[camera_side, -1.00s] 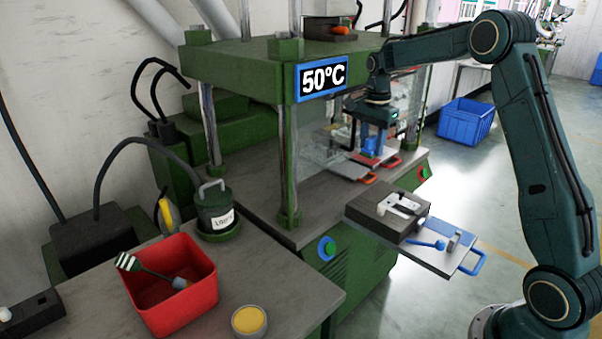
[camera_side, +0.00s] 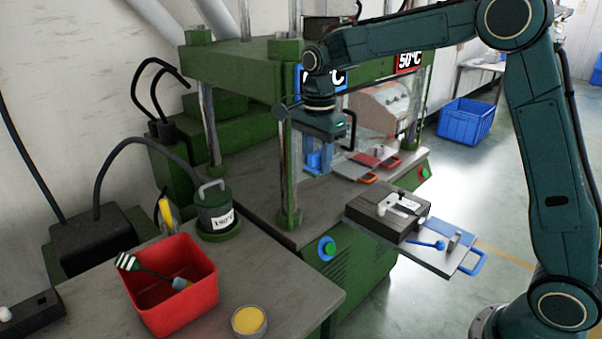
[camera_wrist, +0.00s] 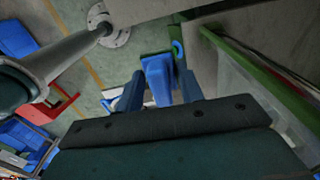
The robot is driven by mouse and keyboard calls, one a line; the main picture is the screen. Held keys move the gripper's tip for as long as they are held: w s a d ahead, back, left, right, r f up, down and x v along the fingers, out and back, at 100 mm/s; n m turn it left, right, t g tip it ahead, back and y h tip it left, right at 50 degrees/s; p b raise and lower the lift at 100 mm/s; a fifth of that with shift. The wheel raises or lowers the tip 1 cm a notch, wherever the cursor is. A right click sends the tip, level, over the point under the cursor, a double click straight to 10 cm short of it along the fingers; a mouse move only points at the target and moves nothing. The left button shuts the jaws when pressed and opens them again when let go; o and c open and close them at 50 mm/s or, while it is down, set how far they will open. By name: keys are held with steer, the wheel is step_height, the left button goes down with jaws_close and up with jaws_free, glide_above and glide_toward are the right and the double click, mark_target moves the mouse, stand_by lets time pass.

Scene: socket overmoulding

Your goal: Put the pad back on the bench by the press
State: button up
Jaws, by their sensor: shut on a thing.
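The bright blue pad (camera_wrist: 158,78) is between the two dark blue fingers of my gripper (camera_wrist: 160,92) in the wrist view. My gripper is shut on it. In the side view my gripper (camera_side: 319,160) points down in front of the press (camera_side: 288,165), and the pad (camera_side: 313,160) shows as a small blue block at the fingers, above the press bed. The grey bench (camera_side: 285,285) by the press is lower left of my gripper. Part of the pad is hidden by the fingers.
A red bin (camera_side: 185,300) holding a brush, a green pot (camera_side: 214,205) and a yellow-topped tin (camera_side: 249,320) stand on the bench. A dark mould block (camera_side: 375,212) rests on a tray right of the press. Bare bench lies around the tin.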

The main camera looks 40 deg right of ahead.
steer(key=s+a, duration=0.5)
steer(key=a, duration=0.7)
glide_above(294, 295)
step_height(294, 295, down, 4)
steer(key=shift+f, duration=0.6)
steer(key=shift+f, duration=0.1)
step_height(294, 295, down, 20)
steer(key=shift+r, duration=0.1)
steer(key=o, duration=1)
